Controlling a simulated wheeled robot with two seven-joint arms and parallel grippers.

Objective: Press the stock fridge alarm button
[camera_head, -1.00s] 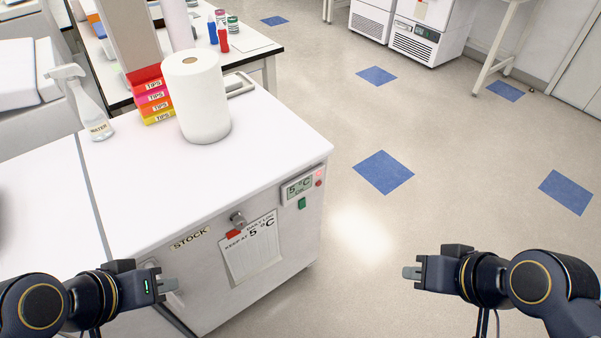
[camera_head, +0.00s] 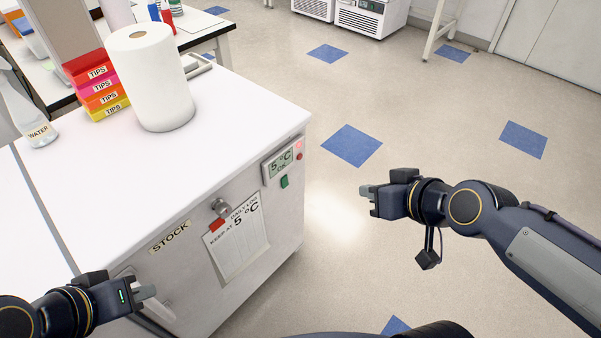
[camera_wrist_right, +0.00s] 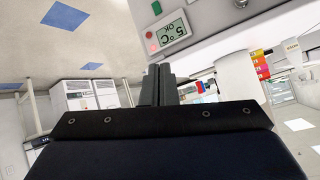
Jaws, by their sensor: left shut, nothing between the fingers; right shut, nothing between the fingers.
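The panel (camera_wrist_right: 172,30) and red button (camera_wrist_right: 153,48) also show in the right wrist view, beyond the fingertips. My right gripper (camera_head: 367,191) is shut and empty, to the right of the panel and apart from it. My left gripper (camera_head: 146,292) is shut and empty by the fridge front's lower left.
A green switch (camera_head: 284,182) is below the panel. A daily log sheet (camera_head: 238,240) and a round lock (camera_head: 220,207) are on the front. A paper roll (camera_head: 150,85), tip boxes (camera_head: 98,88) and a water bottle (camera_head: 28,115) stand on top. Open floor lies right.

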